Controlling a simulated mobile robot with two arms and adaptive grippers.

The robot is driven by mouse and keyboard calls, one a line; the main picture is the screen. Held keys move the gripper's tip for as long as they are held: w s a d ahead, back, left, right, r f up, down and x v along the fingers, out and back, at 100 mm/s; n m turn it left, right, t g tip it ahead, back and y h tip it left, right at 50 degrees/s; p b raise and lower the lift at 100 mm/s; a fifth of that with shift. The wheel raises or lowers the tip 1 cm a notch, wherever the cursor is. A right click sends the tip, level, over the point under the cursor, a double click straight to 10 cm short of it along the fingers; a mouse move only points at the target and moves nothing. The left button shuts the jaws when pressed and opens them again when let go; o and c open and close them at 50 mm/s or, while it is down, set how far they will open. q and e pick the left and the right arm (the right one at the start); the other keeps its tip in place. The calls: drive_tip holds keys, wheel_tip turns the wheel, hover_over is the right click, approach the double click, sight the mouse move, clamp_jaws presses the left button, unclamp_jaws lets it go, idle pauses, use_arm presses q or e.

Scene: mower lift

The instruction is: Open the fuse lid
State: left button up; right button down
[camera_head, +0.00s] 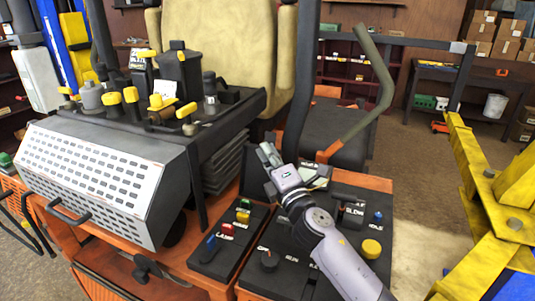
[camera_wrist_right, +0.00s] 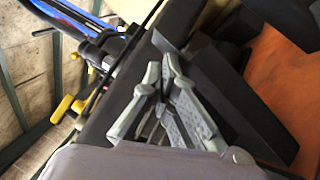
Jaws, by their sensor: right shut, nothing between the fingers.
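My right gripper (camera_head: 268,155) is shut and empty above the back of the right-hand black control panel (camera_head: 345,232). It also shows in the right wrist view (camera_wrist_right: 162,75), its fingers close together beside a dark box-like part (camera_wrist_right: 232,108). I cannot tell whether they touch it. A small dark piece with a pale face (camera_head: 318,178) is just right of the gripper in the head view, partly hidden by it. It may be the fuse lid, but I cannot tell for sure, nor whether it is open. My left gripper is not in view.
A narrower black panel (camera_head: 229,240) with blue, red, yellow and green switches lies left of the arm. A yellow knob (camera_head: 371,249) is right of it. The seat (camera_head: 225,45) and a slanted lever (camera_head: 372,95) stand behind. Yellow lift beams (camera_head: 497,200) stand at the right.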

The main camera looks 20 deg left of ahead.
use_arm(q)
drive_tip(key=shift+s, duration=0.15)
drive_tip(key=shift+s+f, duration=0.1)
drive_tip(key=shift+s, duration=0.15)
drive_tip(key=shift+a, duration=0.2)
